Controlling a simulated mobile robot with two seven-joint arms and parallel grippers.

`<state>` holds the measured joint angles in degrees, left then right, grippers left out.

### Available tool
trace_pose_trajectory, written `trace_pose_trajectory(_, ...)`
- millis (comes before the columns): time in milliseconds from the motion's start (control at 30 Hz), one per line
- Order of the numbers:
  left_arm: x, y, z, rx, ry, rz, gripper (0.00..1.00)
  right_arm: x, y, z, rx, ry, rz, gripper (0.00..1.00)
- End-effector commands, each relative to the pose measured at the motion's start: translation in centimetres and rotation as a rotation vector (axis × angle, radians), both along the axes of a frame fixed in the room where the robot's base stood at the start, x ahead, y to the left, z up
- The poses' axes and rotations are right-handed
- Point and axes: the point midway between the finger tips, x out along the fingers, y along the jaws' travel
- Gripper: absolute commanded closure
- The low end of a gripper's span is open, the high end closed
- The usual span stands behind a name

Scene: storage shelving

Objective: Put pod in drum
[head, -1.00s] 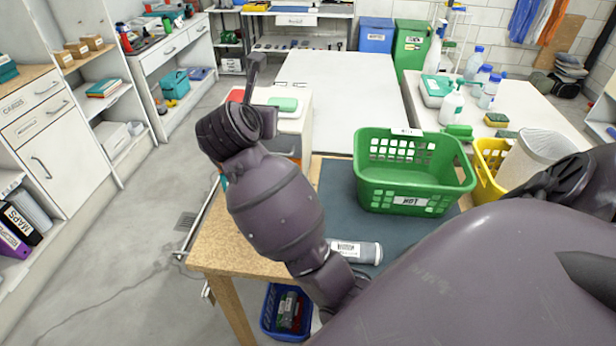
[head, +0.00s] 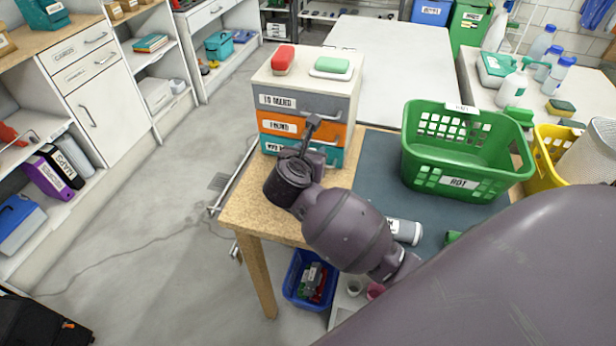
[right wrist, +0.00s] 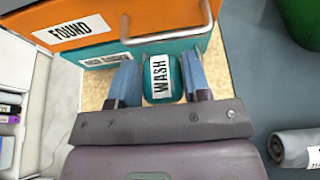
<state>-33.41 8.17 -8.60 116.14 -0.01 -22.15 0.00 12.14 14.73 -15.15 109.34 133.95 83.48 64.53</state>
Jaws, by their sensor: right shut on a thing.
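In the right wrist view my right gripper (right wrist: 160,76) is shut on a small teal pod (right wrist: 161,89) with a white label reading WASH. The blue fingers sit on either side of it, in front of a teal drawer and close to it. In the head view my own dark wrist and arm hide the pod and fingers, at the near side of the drawer unit. My left gripper is not in view.
The drawer unit (head: 295,85) stands on the wooden table, with red and green items on top. A green basket (head: 462,160) stands on the dark mat (head: 385,175), near a grey cylinder (head: 404,231). A yellow basket (head: 548,165) is further right. A blue bin (head: 300,292) is below.

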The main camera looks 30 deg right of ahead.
Motion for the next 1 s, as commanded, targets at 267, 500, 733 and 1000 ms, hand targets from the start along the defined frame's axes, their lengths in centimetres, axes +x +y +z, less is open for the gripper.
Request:
trace_pose_trajectory(267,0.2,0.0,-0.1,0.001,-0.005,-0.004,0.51,0.0,0.0,-3.3,-0.001,0.0,0.001,0.78)
trace_pose_trajectory(500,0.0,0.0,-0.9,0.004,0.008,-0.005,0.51,0.0,0.0,-6.1,-0.003,0.002,0.002,0.78)
trace_pose_trajectory(733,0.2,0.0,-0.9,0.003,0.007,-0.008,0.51,0.1,0.0,-7.5,-0.001,-0.002,0.002,0.78)
trace_pose_trajectory(1000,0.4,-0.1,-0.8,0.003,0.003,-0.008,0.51,0.0,0.1,-7.6,0.001,-0.001,0.001,0.78)
